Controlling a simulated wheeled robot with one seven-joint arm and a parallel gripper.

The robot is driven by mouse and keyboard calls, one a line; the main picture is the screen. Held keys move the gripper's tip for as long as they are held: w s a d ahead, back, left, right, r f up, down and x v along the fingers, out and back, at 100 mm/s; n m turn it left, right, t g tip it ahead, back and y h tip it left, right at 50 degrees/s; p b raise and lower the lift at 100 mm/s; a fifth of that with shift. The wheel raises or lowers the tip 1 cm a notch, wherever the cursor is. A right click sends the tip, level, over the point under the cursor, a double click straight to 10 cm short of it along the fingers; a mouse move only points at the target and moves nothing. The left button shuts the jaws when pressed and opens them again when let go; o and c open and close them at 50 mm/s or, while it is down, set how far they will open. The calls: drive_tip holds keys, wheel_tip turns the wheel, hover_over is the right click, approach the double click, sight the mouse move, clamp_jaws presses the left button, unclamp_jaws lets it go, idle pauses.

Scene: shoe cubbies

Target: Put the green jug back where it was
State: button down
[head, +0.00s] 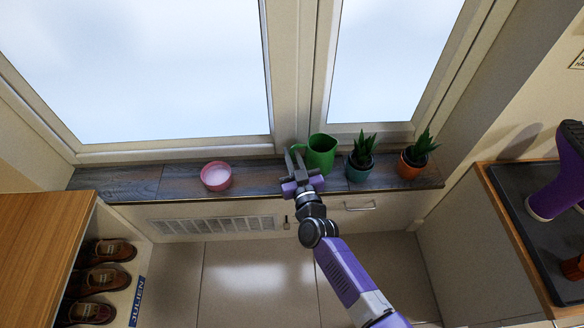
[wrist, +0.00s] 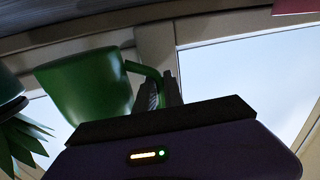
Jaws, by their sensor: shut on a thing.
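The green jug (head: 321,153) is at the window sill (head: 262,180), between the pink bowl and the teal plant pot. It looks upright in the head view; whether its base touches the sill is hard to tell. My gripper (head: 296,163) is at the jug's left side, shut on its handle. In the wrist view the jug (wrist: 88,88) fills the left part, and its handle (wrist: 143,69) runs between my gripper's fingers (wrist: 165,92). The fingers hide part of the handle.
A pink bowl (head: 216,176) stands on the sill to the left. A teal pot with a plant (head: 359,168) stands close to the jug's right, and an orange pot with a plant (head: 411,164) is farther right. The sill between bowl and gripper is clear. The window is behind.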

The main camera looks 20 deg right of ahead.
drive_tip(key=shift+f+b, duration=1.5)
drive_tip(key=shift+f, duration=0.5)
drive_tip(key=shift+f, duration=0.15)
drive_tip(key=shift+f, duration=0.1)
drive_tip(key=c, duration=1.5)
unclamp_jaws()
drive_tip(key=shift+o, duration=0.2)
drive_tip(key=shift+r, duration=0.2)
drive_tip(key=s+a+p, duration=0.1)
drive_tip(key=s+p, duration=0.2)
drive_tip(key=s, duration=0.9)
drive_tip(key=shift+a+p, duration=0.2)
drive_tip(key=shift+p, duration=0.15)
